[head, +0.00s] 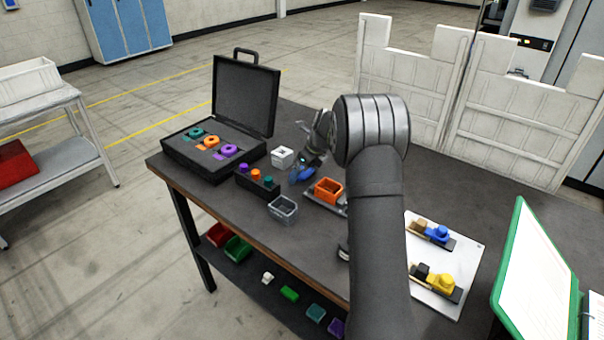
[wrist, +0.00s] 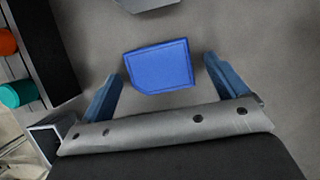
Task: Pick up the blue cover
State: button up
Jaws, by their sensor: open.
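The blue cover (wrist: 160,66) is a small flat-looking block with one cut corner. It lies on the dark table top in the wrist view, slightly turned. My gripper (wrist: 164,70) is open, with one blue finger on each side of the cover and gaps between. The fingers do not touch it in this view. In the head view my gripper (head: 304,170) points down near the table. Blue shows there, but I cannot clearly separate the cover from the fingers.
A white block (head: 282,157), a black holder (head: 244,181) with coloured pegs and a clear grey box (head: 283,209) stand close by. An orange bin (head: 328,191) is to the right. An open black case (head: 190,158) stands behind at left.

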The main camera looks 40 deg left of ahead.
aim_at(307, 173)
jog(key=c, duration=1.1)
jog(key=shift+o, duration=0.2)
jog(key=shift+r, duration=0.5)
jog(key=v, duration=0.3)
jog(key=shift+w+a+r, duration=0.15)
jog(key=shift+a+r, duration=0.05)
jog(key=shift+r, duration=0.25)
jog(key=w+d+r, duration=0.2)
jog(key=d+r, duration=0.4)
jog(key=d, duration=0.4)
jog(key=s+n+g+h, duration=0.1)
jog(key=n, duration=0.5)
jog(key=s+d+r+n+g+h, duration=0.1)
jog(key=s+n+g+h, duration=0.1)
jog(key=n, duration=0.3)
jog(key=s+r+n+g+h, duration=0.1)
jog(key=n, duration=0.5)
jog(key=shift+s+d+r+n+g+h, duration=0.2)
jog(key=shift+s+n+g+h, duration=0.1)
jog(key=shift+s, duration=0.1)
